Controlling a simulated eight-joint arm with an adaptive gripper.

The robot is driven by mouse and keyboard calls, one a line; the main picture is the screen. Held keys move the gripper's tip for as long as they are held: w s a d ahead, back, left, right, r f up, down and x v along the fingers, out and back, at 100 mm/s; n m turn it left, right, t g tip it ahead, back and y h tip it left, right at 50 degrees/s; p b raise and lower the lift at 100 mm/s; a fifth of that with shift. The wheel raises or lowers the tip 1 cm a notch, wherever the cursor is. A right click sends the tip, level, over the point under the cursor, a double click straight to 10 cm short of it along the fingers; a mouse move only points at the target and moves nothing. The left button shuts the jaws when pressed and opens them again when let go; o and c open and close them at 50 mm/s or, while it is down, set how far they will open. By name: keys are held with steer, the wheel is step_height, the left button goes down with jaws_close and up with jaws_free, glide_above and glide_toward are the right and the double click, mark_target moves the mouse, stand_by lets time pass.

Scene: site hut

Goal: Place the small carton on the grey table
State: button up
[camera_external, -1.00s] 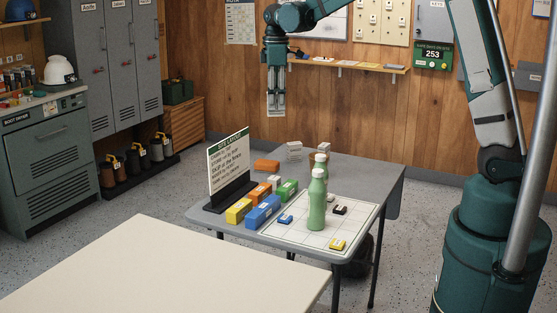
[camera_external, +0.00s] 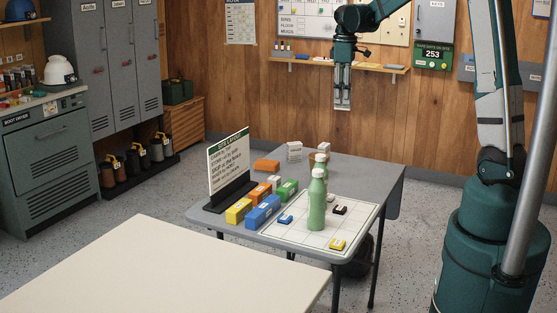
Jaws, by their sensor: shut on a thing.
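The grey table (camera_external: 367,172) stands in the middle of the room, with its far right part bare. My gripper (camera_external: 342,102) points straight down, high above and beyond the far side of this table in the picture. It is shut on a small pale thing between its fingers; the fingers mostly hide it, and I cannot tell for sure that it is the small carton. A white box-like thing (camera_external: 294,151) stands at the table's far left edge, and an orange block (camera_external: 267,166) lies beside it.
Yellow (camera_external: 239,211), blue (camera_external: 262,213) and green (camera_external: 286,190) boxes stand near a sign (camera_external: 229,163) on the table's left. A cream table (camera_external: 160,270) fills the front left.

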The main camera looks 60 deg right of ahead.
steer(key=s+d+m, duration=0.2)
steer(key=s+d, duration=0.5)
steer(key=s, duration=0.3)
glide_above(368, 177)
step_height(368, 177, down, 17)
steer(key=shift+f, duration=0.75)
steer(key=shift+f+b, duration=0.8)
steer(key=shift+f, duration=2.3)
steer(key=shift+f+b, duration=0.35)
steer(key=shift+f, duration=1.55)
steer(key=shift+f, duration=0.1)
